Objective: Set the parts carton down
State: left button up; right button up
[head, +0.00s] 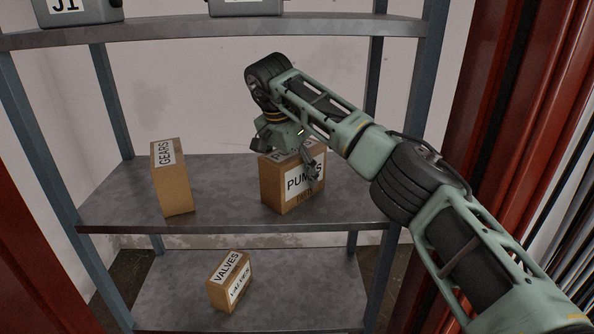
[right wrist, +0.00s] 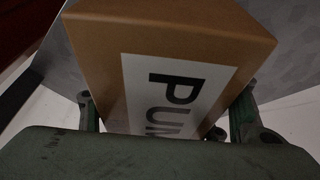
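The parts carton (head: 288,190) is a brown box with a white "PUMPS" label, standing upright on the middle shelf (head: 235,205). My right gripper (head: 287,155) reaches down onto it from above, with a finger along its right side in the head view. In the right wrist view the carton (right wrist: 170,40) fills the space between the two fingers of my right gripper (right wrist: 165,115), and they appear to press on its sides. Any small gap under the carton cannot be made out. My left gripper is not in view.
A "GEARS" carton (head: 175,190) stands to the left on the same shelf, with bare shelf between. A "VALVES" carton (head: 230,282) is on the shelf below. Grey bins (head: 78,12) sit on the upper shelf (head: 200,32). A shelf post (head: 405,150) stands to the right.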

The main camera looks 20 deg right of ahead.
aim_at(283, 179)
jog(key=shift+o, duration=0.6)
jog(key=shift+s+a+r, duration=0.1)
jog(key=shift+s+r, duration=0.05)
jog(key=shift+s, duration=0.05)
jog(key=shift+w+r, duration=0.1)
jog(key=shift+b+v, duration=1.05)
jog(key=shift+b, duration=0.1)
jog(key=s+a+b, duration=0.1)
jog(key=a, duration=0.2)
jog(key=s+a+b, duration=0.2)
jog(key=a, duration=0.1)
jog(key=s+a+b, duration=0.1)
jog(key=s+a, duration=0.1)
jog(key=a, duration=0.2)
jog(key=shift+s+a+r+b, duration=0.1)
jog(key=shift+r+b, duration=0.2)
jog(key=shift+r, duration=0.05)
jog(key=shift+s+a+r, duration=0.1)
jog(key=shift+s+a, duration=0.15)
jog(key=shift+a, duration=0.15)
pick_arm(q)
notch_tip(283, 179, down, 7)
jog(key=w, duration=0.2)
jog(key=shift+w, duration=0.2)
